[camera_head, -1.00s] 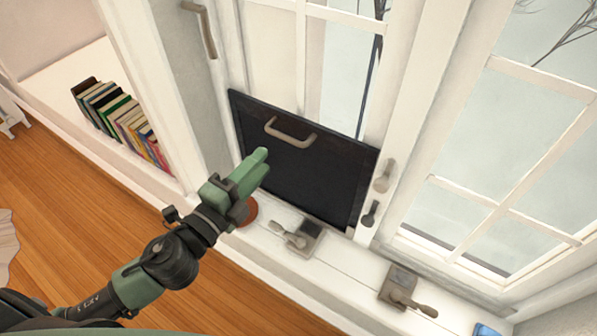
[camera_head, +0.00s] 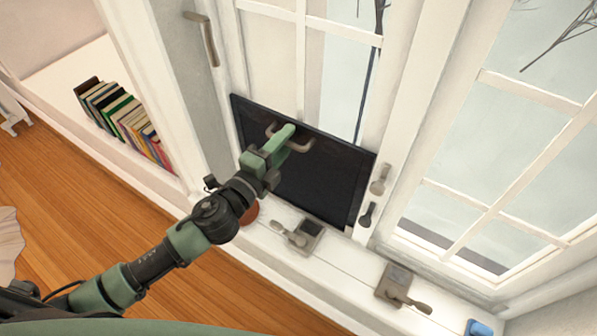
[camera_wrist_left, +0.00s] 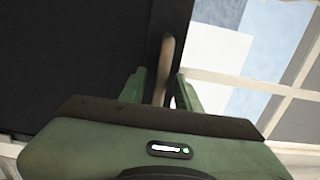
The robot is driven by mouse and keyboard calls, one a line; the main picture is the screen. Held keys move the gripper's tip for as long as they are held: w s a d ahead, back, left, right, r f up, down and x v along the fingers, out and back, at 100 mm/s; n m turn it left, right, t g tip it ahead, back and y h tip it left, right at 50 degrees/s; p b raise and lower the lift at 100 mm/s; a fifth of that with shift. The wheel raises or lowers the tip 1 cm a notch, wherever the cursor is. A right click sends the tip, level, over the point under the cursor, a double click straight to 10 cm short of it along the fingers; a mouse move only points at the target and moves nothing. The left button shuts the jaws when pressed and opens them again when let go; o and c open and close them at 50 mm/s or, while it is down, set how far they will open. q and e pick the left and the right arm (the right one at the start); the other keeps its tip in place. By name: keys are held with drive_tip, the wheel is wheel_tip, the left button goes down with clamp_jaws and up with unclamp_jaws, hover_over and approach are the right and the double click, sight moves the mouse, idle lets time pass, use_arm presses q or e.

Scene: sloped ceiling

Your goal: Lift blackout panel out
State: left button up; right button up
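The blackout panel (camera_head: 325,185) is a dark rectangle standing against the lower part of the left window, on the sill. Its pale bar handle (camera_head: 302,146) is near its top edge. My left gripper (camera_head: 283,137) is at the left part of this handle. In the left wrist view, the handle (camera_wrist_left: 165,60) runs between the two open fingers (camera_wrist_left: 160,88), with small gaps beside it. The dark panel also fills the left of that view (camera_wrist_left: 70,60). Part of the handle is hidden behind the gripper. My right gripper is not in view.
Two latch blocks with levers (camera_head: 305,235) (camera_head: 397,285) sit on the white sill, with a blue object (camera_head: 478,328) at right. A reddish round thing (camera_head: 250,213) is partly behind my arm. Books (camera_head: 125,120) stand on the left shelf. A window handle (camera_head: 202,38) is above.

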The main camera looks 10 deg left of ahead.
use_arm(q)
clamp_jaws()
drive_tip(key=shift+r+p, duration=4.5)
drive_tip(key=shift+r, duration=0.2)
drive_tip(key=r+b+v, duration=0.1)
drive_tip(key=r+v, duration=0.1)
drive_tip(key=v, duration=1)
drive_tip(key=shift+b, duration=0.35)
drive_tip(key=shift+f, duration=0.1)
